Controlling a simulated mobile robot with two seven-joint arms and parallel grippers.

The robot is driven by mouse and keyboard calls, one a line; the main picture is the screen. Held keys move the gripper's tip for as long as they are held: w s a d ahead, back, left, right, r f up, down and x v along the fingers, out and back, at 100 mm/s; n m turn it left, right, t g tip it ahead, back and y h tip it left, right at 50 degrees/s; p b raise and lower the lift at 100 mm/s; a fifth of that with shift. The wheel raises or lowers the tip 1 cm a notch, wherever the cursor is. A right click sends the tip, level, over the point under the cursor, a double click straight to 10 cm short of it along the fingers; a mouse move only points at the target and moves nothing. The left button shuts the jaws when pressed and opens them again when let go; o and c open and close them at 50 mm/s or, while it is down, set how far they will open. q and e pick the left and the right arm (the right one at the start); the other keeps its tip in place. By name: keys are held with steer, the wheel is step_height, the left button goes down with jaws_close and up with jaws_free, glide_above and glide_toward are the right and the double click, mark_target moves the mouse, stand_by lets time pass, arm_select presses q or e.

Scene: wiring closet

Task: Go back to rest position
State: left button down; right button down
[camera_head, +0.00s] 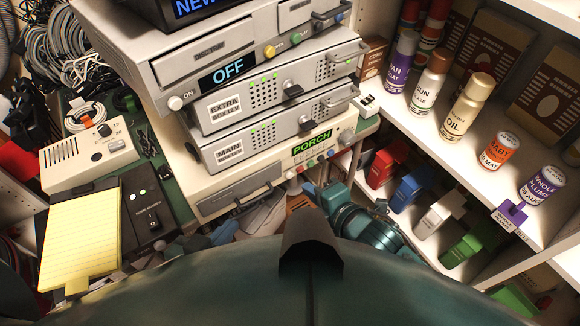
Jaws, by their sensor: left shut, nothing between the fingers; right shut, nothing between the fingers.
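My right gripper (318,192) is low in the middle of the view, at the end of a teal arm. It is shut and empty, just in front of the lowest device of the stack and below its PORCH label. My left gripper (208,239) is lower left, partly hidden behind my teal body. It is shut and empty, below the drawer-like front of the same device. Neither gripper visibly holds anything.
A stack of devices (250,86) with OFF, EXTRA and MAIN labels stands in the middle. Right are white shelves (440,150) with cans and colored boxes. Left are a yellow notepad (82,237), a beige box (90,157), a black switch unit (150,208) and coiled cables (70,45).

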arm_select(q)
steer(key=shift+f, duration=0.15)
arm_select(e)
steer(key=shift+f, duration=0.15)
